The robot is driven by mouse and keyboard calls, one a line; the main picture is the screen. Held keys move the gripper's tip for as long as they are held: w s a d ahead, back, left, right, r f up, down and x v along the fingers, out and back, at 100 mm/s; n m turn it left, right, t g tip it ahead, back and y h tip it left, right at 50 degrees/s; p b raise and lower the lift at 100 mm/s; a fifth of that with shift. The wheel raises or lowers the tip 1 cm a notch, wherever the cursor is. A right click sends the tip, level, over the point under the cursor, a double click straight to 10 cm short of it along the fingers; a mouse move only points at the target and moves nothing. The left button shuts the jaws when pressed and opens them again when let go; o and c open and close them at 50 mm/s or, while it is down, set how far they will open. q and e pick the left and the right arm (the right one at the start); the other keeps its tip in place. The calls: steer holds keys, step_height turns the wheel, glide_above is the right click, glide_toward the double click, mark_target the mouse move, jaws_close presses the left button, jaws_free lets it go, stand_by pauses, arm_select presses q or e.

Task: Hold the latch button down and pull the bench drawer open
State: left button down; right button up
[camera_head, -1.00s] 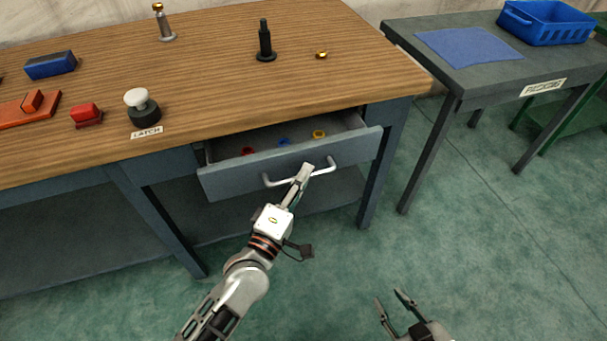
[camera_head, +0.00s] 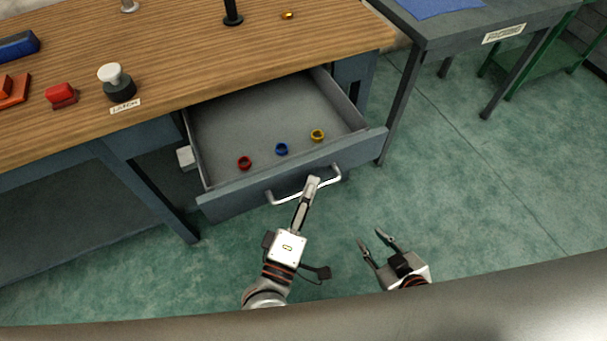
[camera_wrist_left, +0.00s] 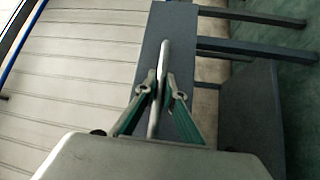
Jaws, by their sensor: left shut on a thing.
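The bench drawer (camera_head: 225,205) stands well open under the wooden bench top, its inside in plain view. My left gripper (camera_head: 311,183) is shut on the drawer's bar handle (camera_head: 285,199); the left wrist view shows the handle (camera_wrist_left: 164,60) between its fingers (camera_wrist_left: 160,92). The latch button (camera_head: 114,76), a pale knob on a dark round base, stands on the bench top behind its LATCH label (camera_head: 125,106). Nothing touches it. My right gripper (camera_head: 370,243) is open and empty, low over the floor to the right of the left gripper.
Red (camera_head: 245,163), blue (camera_head: 282,149) and yellow (camera_head: 317,135) rings lie in the drawer. A red block (camera_head: 61,95) and a black post (camera_head: 232,12) stand on the bench top. A grey side table (camera_head: 450,27) stands at right. Green floor (camera_head: 470,190) is clear there.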

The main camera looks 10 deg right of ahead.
arm_select(q)
steer(key=shift+s+d, duration=0.1)
steer(key=shift+s, duration=0.15)
steer(key=c, duration=2.1)
jaws_free()
steer(key=shift+c, duration=0.2)
steer(key=shift+s, duration=0.1)
steer(key=v, duration=1.1)
steer(key=shift+s+a, duration=0.25)
steer(key=shift+s, duration=0.1)
